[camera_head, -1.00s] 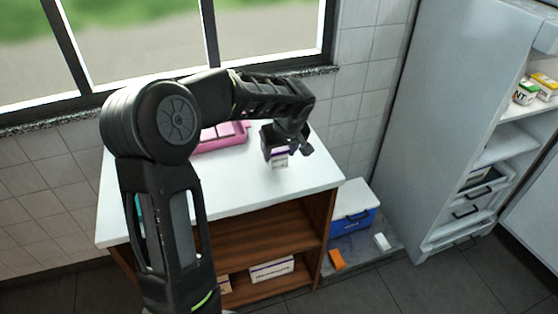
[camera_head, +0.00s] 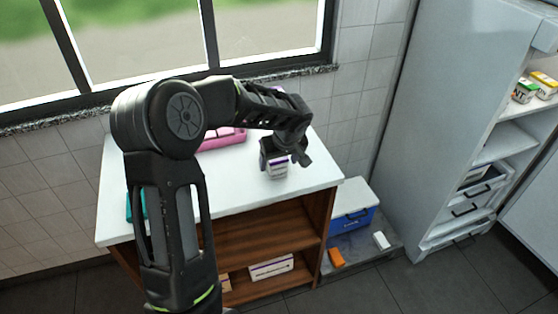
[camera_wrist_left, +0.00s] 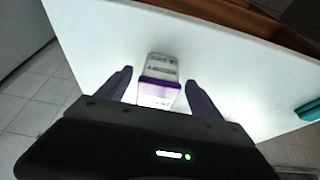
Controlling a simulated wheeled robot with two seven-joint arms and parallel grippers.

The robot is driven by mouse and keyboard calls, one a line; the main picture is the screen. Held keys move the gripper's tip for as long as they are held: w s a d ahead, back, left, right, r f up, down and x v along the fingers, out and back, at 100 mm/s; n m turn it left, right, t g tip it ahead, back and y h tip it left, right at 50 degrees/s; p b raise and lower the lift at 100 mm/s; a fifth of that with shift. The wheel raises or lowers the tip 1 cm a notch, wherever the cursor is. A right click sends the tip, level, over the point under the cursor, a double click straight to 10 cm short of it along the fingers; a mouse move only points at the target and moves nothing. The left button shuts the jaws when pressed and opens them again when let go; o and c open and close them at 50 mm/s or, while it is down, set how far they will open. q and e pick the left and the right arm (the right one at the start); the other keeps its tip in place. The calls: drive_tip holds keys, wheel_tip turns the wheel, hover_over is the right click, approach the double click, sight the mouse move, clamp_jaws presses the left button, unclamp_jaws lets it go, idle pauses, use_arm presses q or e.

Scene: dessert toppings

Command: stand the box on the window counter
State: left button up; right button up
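The box (camera_head: 278,170) is small and white with a purple band, at the right part of the white counter top (camera_head: 235,192) below the window. My left gripper (camera_head: 275,155) is directly above it and hides its upper part in the head view. In the left wrist view the box (camera_wrist_left: 160,72) lies between the two fingers (camera_wrist_left: 158,88) of my left gripper, with a narrow strip of white counter showing on each side. The fingers look open around it. The box looks roughly upright; its contact with the counter is hard to tell. My right gripper is not in view.
A pink tray (camera_head: 222,138) is behind my arm on the counter, and a teal item (camera_wrist_left: 308,110) is at its other end. A white box (camera_head: 271,267) lies on the shelf below. A blue-and-white cooler (camera_head: 352,208) and a fridge (camera_head: 418,110) stand to the right.

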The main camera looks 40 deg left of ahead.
use_arm(q)
drive_tip(key=shift+r, duration=0.2)
drive_tip(key=b+v, duration=0.1)
drive_tip(key=v, duration=1.1)
drive_tip(key=shift+f, duration=0.1)
idle(0.5)
